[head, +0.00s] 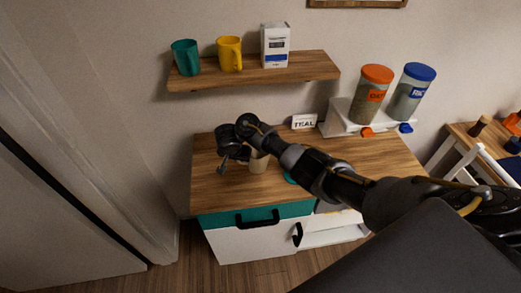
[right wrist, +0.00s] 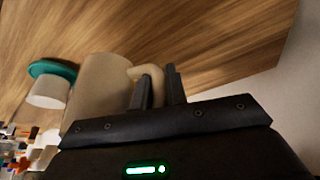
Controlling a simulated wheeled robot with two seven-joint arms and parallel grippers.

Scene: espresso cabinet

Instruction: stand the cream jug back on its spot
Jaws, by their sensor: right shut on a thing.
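The cream jug (head: 258,162) is at the front left of the wooden cabinet top (head: 370,150), looking roughly upright. I cannot tell whether its base touches the wood. My right gripper (head: 238,152) reaches over from the right and is beside the jug. In the right wrist view, the jug's body (right wrist: 100,90) is left of the fingers (right wrist: 158,90), which are shut on its curved handle (right wrist: 150,72). A teal disc (right wrist: 52,70) with a white round thing (right wrist: 47,92) shows beyond the jug; in the head view my arm mostly hides it. My left gripper is not in view.
A sign reading TEAL (head: 304,121) stands at the back. A white rack (head: 337,120) holds an orange-lidded jar (head: 371,95) and a blue-lidded jar (head: 410,92). A shelf (head: 255,77) above holds a teal mug (head: 186,57), yellow mug (head: 230,54) and white carton (head: 275,46).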

